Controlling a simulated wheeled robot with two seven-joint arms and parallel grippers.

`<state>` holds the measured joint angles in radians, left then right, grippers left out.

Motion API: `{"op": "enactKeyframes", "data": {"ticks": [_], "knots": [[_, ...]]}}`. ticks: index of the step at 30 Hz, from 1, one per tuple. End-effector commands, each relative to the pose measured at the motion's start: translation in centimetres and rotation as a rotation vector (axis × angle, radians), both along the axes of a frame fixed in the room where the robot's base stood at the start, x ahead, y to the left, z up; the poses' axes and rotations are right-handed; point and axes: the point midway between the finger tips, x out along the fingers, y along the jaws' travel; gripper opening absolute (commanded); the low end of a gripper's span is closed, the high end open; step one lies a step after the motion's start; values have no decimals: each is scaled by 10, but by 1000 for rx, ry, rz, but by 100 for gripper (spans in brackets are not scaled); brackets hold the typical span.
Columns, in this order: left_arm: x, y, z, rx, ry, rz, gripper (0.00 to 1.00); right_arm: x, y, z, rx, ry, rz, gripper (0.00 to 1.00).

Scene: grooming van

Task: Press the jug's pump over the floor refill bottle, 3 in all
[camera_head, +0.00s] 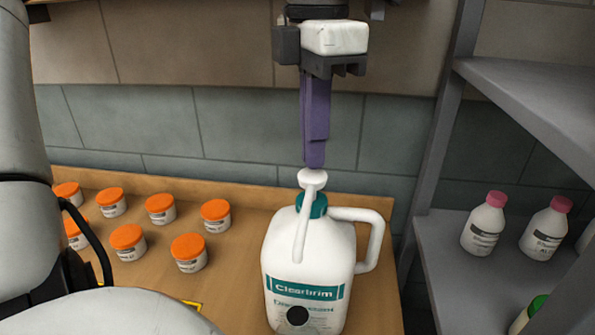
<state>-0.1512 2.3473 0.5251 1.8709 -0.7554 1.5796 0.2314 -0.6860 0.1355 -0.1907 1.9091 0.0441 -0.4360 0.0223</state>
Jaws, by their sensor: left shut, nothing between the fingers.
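The white jug (308,270) with a teal label and teal collar stands upright on the wooden bench. Its white pump head (312,179) is on top, and the spout curves down over the jug's front. My left gripper (314,165) points straight down with its purple fingers shut and empty. Its tips are right at the top of the pump head; I cannot tell whether they touch. A black round spot (297,315) shows low on the jug's front; I cannot tell what it is. I cannot make out the floor refill bottle. My right gripper is not in view.
Several orange-lidded tubs (189,252) stand on the wooden bench (240,255) left of the jug. A grey shelf unit (445,260) at the right holds pink-capped bottles (484,225) and a green-capped one. A tiled wall closes the back.

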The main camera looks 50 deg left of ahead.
Motion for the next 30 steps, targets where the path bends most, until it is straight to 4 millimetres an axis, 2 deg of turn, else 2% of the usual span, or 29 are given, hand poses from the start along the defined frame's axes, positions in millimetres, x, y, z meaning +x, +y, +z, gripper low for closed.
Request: {"op": "enactKeyframes", "data": {"ticks": [5,21,30], "knots": [[0,0,3,1,-1,0,0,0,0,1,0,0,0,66],[0,0,53,1,-3,1,0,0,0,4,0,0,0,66],[0,0,61,0,-1,0,0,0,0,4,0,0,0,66]]}}
